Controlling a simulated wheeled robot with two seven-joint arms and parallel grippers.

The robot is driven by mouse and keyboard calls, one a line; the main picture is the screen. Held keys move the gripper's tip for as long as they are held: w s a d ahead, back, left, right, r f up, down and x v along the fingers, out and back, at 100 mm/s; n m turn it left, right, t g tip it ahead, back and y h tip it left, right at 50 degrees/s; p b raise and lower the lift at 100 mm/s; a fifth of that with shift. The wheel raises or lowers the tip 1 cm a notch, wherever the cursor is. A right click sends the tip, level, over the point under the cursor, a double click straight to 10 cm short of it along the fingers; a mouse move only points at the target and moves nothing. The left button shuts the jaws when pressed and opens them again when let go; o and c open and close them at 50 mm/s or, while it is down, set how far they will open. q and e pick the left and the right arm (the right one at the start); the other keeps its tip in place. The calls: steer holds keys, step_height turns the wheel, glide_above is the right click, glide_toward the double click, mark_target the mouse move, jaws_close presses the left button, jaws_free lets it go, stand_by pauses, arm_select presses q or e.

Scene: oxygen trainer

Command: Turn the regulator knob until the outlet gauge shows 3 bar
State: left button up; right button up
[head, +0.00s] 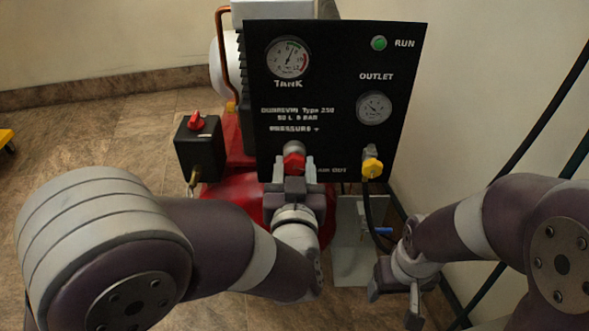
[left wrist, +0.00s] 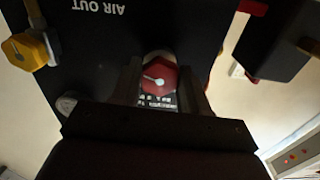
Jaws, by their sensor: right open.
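The red regulator knob (head: 294,163) with a pale pointer sits low on the black panel (head: 335,95). It also shows in the left wrist view (left wrist: 158,78). My left gripper (head: 294,172) has a finger on each side of the knob and is shut on it. The outlet gauge (head: 374,108) is at the panel's right, under the word OUTLET; its needle seems to lean up and left, but the numbers are too small to read. My right gripper (head: 397,291) is open and empty, low at the right, apart from the panel.
A tank gauge (head: 288,57) and a lit green RUN lamp (head: 379,43) are at the panel's top. A yellow knob (head: 372,167) with a black hose is right of the regulator. A dark box with a red switch (head: 197,122) stands left.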

arm_select(q)
steer(key=c, duration=0.3)
steer(key=shift+n, duration=0.6)
steer(key=o, duration=1)
steer(key=shift+o, duration=0.2)
steer(key=shift+s, duration=0.1)
steer(key=s+p, duration=0.5)
steer(key=s, duration=0.7)
steer(key=shift+s+p, duration=0.3)
steer(key=shift+p, duration=0.1)
